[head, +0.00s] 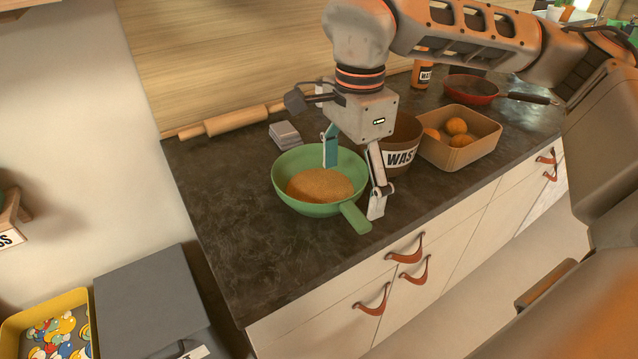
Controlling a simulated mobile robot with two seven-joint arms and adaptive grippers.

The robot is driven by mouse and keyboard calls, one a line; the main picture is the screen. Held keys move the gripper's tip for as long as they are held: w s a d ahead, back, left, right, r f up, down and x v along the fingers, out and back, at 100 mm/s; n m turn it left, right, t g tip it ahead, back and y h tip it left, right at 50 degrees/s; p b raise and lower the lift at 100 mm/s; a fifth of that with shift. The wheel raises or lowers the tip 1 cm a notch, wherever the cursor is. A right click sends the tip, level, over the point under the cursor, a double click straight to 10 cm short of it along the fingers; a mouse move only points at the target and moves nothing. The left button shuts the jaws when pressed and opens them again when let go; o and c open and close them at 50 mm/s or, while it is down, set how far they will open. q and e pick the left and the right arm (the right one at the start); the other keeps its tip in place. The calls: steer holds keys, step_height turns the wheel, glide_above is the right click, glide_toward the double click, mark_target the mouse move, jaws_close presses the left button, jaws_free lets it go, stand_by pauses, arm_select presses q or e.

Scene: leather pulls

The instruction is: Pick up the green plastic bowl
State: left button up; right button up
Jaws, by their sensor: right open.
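The green plastic bowl (287,171) stands upright on the dark countertop, with a stubby green handle (355,218) pointing toward the front right. A round brown item (318,185) lies inside it. My right gripper (353,190) points down over the bowl's right side and is open. One finger is over the inside of the bowl. The other is outside the rim, to the right of the handle. The bowl's right rim shows between the fingers; I cannot tell whether either finger touches it. My left gripper is not in view.
A rolling pin (236,120) and grey stacked squares (285,134) lie behind. The counter's left front is clear.

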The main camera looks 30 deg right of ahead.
mark_target(351, 208)
steer(key=f, duration=0.7)
steer(key=shift+d+b, duration=0.35)
steer(key=shift+d, duration=0.05)
steer(key=c, duration=1.6)
